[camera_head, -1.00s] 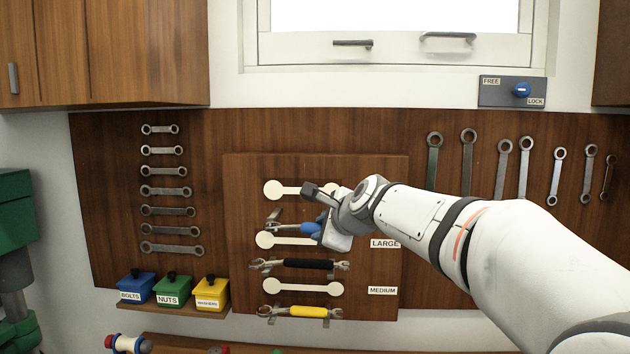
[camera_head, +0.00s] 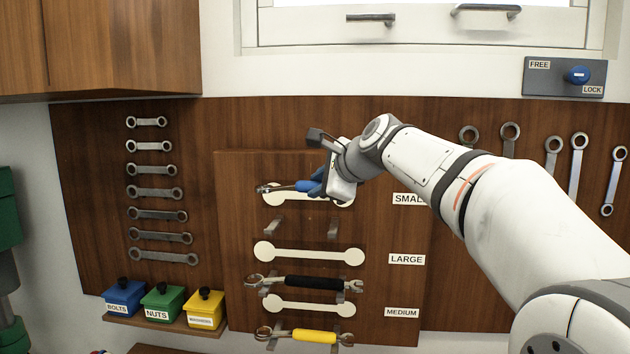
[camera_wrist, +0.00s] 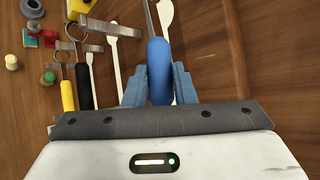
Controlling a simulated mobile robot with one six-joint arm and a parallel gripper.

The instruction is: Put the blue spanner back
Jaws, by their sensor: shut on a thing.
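The blue spanner (camera_head: 303,186) is held level in my gripper (camera_head: 318,186), in front of the upper white outline (camera_head: 342,198) by the SMALL label (camera_head: 408,199). In the wrist view its blue handle (camera_wrist: 158,72) lies between my two blue fingers (camera_wrist: 158,88), which are shut on it. Its right end is hidden by the gripper in the head view. Below it are two bare pegs, left (camera_head: 273,226) and right (camera_head: 333,229). The black-handled spanner (camera_head: 314,283) and yellow-handled spanner (camera_head: 314,336) rest on lower peg pairs.
The LARGE outline (camera_head: 309,252) and MEDIUM outline (camera_head: 309,304) show on the tool board (camera_head: 235,200). Several spanners hang left (camera_head: 154,192) and right (camera_head: 577,170). Blue, green and yellow boxes (camera_head: 163,303) stand lower left. A FREE/LOCK switch (camera_head: 564,76) is upper right.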

